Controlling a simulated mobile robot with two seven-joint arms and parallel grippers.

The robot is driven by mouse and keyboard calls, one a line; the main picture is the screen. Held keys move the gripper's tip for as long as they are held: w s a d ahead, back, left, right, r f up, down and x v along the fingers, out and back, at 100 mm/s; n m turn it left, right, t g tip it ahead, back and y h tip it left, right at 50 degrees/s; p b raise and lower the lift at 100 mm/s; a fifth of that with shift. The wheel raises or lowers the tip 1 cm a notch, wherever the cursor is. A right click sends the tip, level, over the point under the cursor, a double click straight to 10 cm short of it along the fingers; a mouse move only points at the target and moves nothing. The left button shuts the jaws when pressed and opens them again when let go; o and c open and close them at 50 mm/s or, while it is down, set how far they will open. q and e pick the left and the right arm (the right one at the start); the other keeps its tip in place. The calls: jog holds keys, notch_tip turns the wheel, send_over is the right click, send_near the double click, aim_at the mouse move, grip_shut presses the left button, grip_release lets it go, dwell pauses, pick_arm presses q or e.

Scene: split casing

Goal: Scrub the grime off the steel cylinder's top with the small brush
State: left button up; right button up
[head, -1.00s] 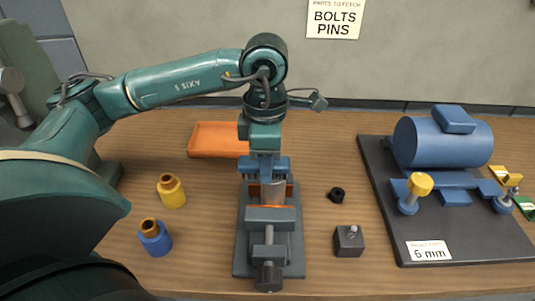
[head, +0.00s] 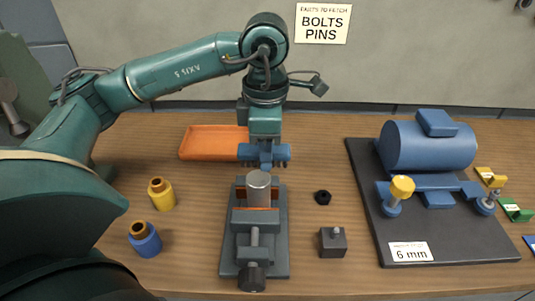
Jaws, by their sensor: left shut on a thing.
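The steel cylinder (head: 258,194) stands upright in a grey vise (head: 256,219) in the middle of the table. Its round top is bare to view and looks grey; I cannot make out grime at this size. My left gripper (head: 265,163) is just behind and above the cylinder, apart from it in the picture, pointing down. It is shut on the small brush, which is mostly hidden by the fingers; no brush shows elsewhere on the table. My right gripper is not in view.
An orange tray (head: 212,142) lies behind left. Yellow (head: 162,195) and blue (head: 145,240) bottles stand left. A black nut (head: 322,197) and a grey block (head: 332,242) are right of the vise. A blue casing (head: 428,147) sits on a dark board (head: 440,240) farther right.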

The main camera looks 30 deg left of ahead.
pick_arm(q)
notch_tip(320, 180, up, 3)
jog(key=shift+f+p, duration=0.1)
jog(key=shift+p, duration=0.6)
jog(key=shift+d+r+p, duration=0.1)
jog(key=shift+r+p, duration=0.2)
jog(key=shift+r, duration=0.25)
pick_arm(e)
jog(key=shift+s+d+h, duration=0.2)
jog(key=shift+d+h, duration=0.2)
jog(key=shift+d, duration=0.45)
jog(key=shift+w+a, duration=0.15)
